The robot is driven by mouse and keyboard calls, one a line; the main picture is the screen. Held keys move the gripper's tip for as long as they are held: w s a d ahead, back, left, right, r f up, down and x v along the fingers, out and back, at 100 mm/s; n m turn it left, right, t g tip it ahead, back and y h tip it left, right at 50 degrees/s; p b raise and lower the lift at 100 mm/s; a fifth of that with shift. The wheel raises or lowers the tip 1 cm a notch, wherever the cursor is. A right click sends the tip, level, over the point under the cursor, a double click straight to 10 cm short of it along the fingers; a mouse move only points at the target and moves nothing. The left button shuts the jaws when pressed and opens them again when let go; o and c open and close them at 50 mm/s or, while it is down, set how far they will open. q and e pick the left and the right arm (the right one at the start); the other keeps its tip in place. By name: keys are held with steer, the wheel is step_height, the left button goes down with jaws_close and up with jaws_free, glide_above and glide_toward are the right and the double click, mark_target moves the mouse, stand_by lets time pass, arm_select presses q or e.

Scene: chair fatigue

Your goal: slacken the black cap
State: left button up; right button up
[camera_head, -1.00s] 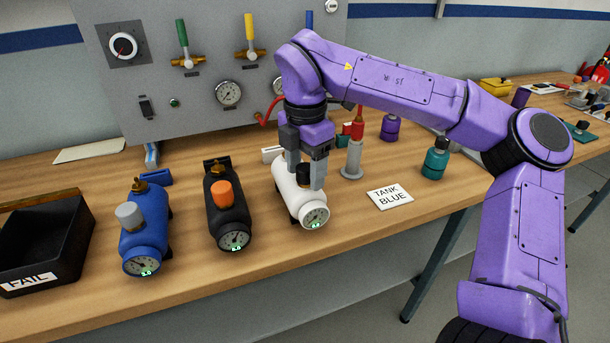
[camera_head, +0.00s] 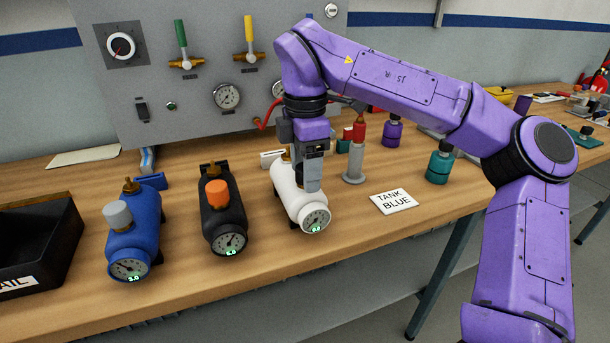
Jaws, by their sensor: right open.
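The white tank (camera_head: 284,183) lies on the bench, with a round gauge (camera_head: 316,219) at its near end. My right gripper (camera_head: 308,183) points down over the top of the tank. It is open, and its near finger covers the spot where the black cap sat in the earlier view. The cap is hidden now, so I cannot tell whether the fingers touch it. My left gripper is not in view.
A black tank (camera_head: 219,214) with an orange cap and a blue tank (camera_head: 140,232) with a grey cap stand left. A grey-based red post (camera_head: 355,165) is close right of the gripper. A "TANK BLUE" card (camera_head: 394,201) and a teal container (camera_head: 438,168) lie further right.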

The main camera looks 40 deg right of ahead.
steer(key=m+b, duration=0.2)
steer(key=b, duration=0.1)
steer(key=shift+f+m, duration=0.25)
steer(key=shift+m, duration=0.05)
steer(key=shift+r+m+b, duration=0.1)
steer(key=shift+m+b, duration=0.25)
steer(key=shift+m, duration=0.15)
steer(key=shift+r, duration=0.1)
steer(key=shift+m+b, duration=0.3)
steer(key=shift+b, duration=0.15)
steer(key=shift+f+m+b, duration=0.2)
steer(key=shift+m+b, duration=0.8)
steer(key=shift+b, duration=0.1)
steer(key=shift+r+m+b, duration=0.15)
steer(key=shift+m+b, duration=0.45)
steer(key=shift+m, duration=0.2)
steer(key=shift+r, duration=0.1)
